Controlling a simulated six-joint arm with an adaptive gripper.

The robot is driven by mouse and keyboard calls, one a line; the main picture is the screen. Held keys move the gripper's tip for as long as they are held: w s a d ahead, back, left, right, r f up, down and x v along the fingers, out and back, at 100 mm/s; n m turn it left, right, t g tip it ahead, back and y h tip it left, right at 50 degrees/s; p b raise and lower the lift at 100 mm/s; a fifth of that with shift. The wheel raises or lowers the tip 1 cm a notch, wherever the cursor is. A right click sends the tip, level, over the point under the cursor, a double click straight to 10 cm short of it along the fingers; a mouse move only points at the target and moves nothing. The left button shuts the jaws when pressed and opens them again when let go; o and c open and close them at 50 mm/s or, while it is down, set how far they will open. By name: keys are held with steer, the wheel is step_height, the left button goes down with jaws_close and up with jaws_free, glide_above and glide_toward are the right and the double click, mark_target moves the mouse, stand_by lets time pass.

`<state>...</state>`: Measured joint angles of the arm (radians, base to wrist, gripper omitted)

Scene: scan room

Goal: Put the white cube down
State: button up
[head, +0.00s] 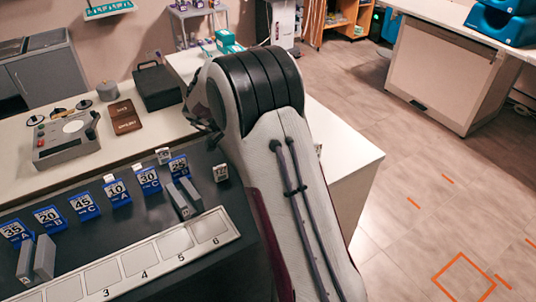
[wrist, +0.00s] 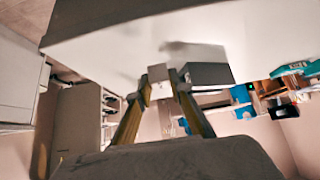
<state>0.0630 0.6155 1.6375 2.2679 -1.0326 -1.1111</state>
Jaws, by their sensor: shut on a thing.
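The white cube (wrist: 159,82) shows in the wrist view between the tips of my gripper (wrist: 161,90). My gripper is shut on it. Behind the cube in that view is a broad pale surface (wrist: 110,50) with a soft shadow on it. I cannot tell whether the cube touches this surface. In the head view my own arm fills the middle and hides the held cube and the gripper tips.
In the head view a dark board (head: 120,222) carries blue number cards (head: 82,206), grey upright blocks (head: 44,257) and a numbered strip (head: 137,261). A grey device (head: 66,150), brown book (head: 124,117) and black case (head: 157,87) stand behind it on the pale counter (head: 330,142).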

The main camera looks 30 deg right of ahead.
steer(key=shift+f, duration=1.8)
steer(key=shift+f, duration=0.1)
steer(key=o, duration=0.9)
steer(key=v, duration=1.2)
steer(key=shift+w, duration=0.1)
